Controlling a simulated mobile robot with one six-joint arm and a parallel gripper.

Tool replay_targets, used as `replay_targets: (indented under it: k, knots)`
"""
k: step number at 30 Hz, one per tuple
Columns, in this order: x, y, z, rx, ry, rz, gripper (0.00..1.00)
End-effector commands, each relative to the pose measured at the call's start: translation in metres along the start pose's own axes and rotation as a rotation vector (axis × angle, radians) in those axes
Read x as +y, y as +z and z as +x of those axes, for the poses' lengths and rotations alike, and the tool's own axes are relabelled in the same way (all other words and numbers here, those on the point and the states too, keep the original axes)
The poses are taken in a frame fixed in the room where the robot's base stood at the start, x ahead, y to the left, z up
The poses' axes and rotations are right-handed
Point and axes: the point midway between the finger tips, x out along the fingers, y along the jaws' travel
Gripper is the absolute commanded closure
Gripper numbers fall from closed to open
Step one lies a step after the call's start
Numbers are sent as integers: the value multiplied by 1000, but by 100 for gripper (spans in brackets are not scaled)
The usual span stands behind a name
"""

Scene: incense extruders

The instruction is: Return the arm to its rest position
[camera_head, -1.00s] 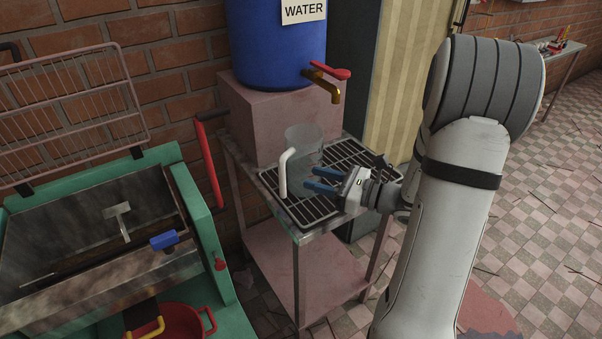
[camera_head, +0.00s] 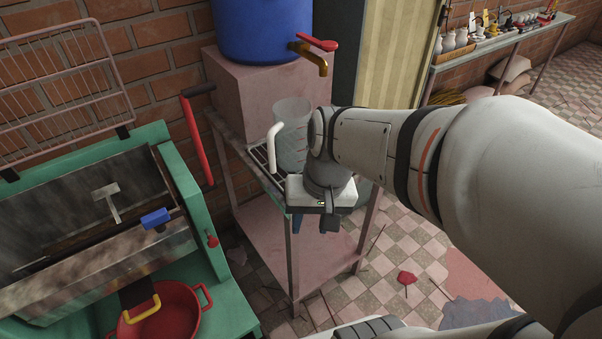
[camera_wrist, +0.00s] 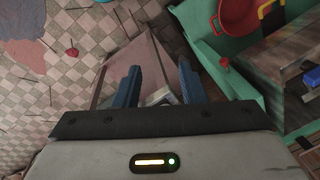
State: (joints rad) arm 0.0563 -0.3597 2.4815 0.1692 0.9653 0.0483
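My gripper (camera_head: 314,222) points down in front of the pink stand in the head view, with my wrist above it. In the wrist view my gripper (camera_wrist: 157,88) shows its two blue fingers spread apart with nothing held between them. My arm reaches in from the right of the head view and hides much of the stand's top. A clear jug (camera_head: 291,125) with a white handle stands upright on the rack of the stand, just behind and left of my wrist. The gripper is apart from the jug.
The pink metal stand (camera_head: 265,232) is close behind my gripper. A blue water barrel (camera_head: 262,30) with a tap is above. A green machine (camera_head: 228,312) with a red pot (camera_head: 180,318) is at left. Bottles fill a far table (camera_head: 470,52). Tiled floor is open at right.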

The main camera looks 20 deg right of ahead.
Motion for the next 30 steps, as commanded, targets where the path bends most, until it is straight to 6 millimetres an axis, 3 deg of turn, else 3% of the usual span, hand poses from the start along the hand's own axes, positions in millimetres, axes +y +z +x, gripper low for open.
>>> replay_targets:
  k: [6,17,26,30]
  knots:
    - [11,-7,-17,135,116,-206,63]
    - [11,-8,-23,139,121,-212,63]
    - [3,-7,-82,160,122,-214,63]
    - [2,-7,-90,167,122,-215,63]
